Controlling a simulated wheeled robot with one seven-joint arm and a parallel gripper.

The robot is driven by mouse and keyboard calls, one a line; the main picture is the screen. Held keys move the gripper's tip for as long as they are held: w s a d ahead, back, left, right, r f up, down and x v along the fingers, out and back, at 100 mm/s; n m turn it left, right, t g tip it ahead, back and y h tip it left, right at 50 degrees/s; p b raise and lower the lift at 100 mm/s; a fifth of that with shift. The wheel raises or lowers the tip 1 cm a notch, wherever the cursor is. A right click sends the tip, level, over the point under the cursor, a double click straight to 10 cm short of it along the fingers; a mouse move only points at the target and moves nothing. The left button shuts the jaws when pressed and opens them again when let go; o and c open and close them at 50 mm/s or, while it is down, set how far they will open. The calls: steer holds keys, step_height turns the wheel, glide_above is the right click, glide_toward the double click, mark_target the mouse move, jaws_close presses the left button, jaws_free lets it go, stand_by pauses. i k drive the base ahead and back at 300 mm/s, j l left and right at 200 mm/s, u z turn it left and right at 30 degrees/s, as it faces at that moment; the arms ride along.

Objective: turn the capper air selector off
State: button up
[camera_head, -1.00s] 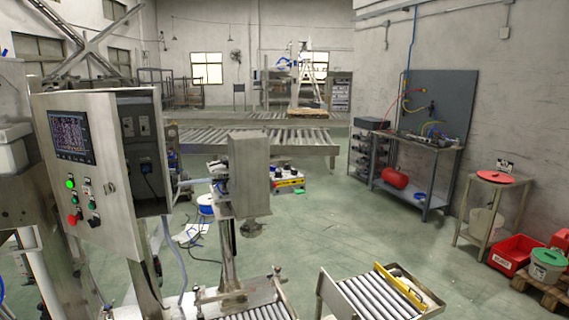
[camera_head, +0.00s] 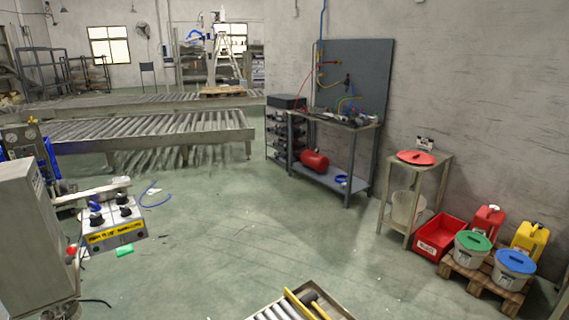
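No part that I can identify for sure as the capper air selector shows. A grey box (camera_head: 117,228) at the left has several dark knobs (camera_head: 122,199) on top and a yellow label strip along its front. The label is too small to read, so I cannot tell whether the selector is one of these knobs, or how any knob is set. My gripper is not in view.
A grey metal housing (camera_head: 30,235) stands at the near left. A roller conveyor (camera_head: 150,127) crosses behind. A workbench (camera_head: 345,122), a small stand (camera_head: 440,170) and tubs on a pallet (camera_head: 480,277) line the right wall. The middle floor (camera_head: 240,225) is mostly clear.

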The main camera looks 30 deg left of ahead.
mark_target(95, 207)
steer(key=i+z, duration=0.45)
steer(key=i, duration=1.35)
steer(key=i+u, duration=0.7)
steer(key=i, duration=0.25)
steer(key=i+l+u, duration=0.35)
steer(key=i+j+u, duration=0.2)
steer(key=u, duration=0.2)
steer(key=i+u, duration=1.3)
steer(key=i, duration=0.65)
steer(key=i+l+u, duration=0.15)
steer(key=i, duration=0.7)
steer(key=i+u, duration=0.7)
steer(key=i+l+u, duration=0.15)
steer(key=i+u, duration=0.2)
steer(key=i+j+u, duration=0.1)
steer(key=u, duration=0.35)
steer(key=i+u, duration=0.25)
steer(key=u, duration=0.2)
steer(key=i+u, duration=0.2)
steer(key=u, duration=0.25)
steer(key=i+u, duration=0.15)
steer(key=u, duration=0.3)
steer(key=i+l+u, duration=0.15)
steer(key=u, duration=0.3)
steer(key=i+l+u, duration=0.1)
steer(key=l+u, duration=0.15)
steer(key=u, duration=0.2)
